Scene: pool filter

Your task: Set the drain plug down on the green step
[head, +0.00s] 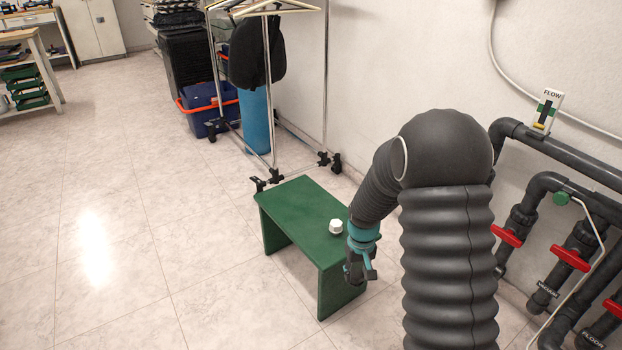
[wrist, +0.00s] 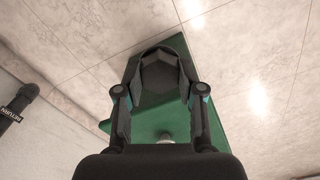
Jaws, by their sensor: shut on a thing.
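The green step (head: 295,207) stands on the tiled floor, left of my arm in the head view. In the wrist view its green top (wrist: 150,118) lies behind my gripper. My gripper (head: 360,268) hangs at the right end of the step in the head view; its height above the step is hard to tell there. In the wrist view my gripper (wrist: 160,92) is shut on a dark, six-sided piece, the drain plug (wrist: 160,74), held between the fingertips. The plug is hard to make out in the head view.
A small white cap-like thing (head: 336,226) sits on the step near my gripper. A clothes rack (head: 272,100) stands behind the step. Grey pipes with red valve handles (head: 571,259) run along the right wall. The floor at left is clear.

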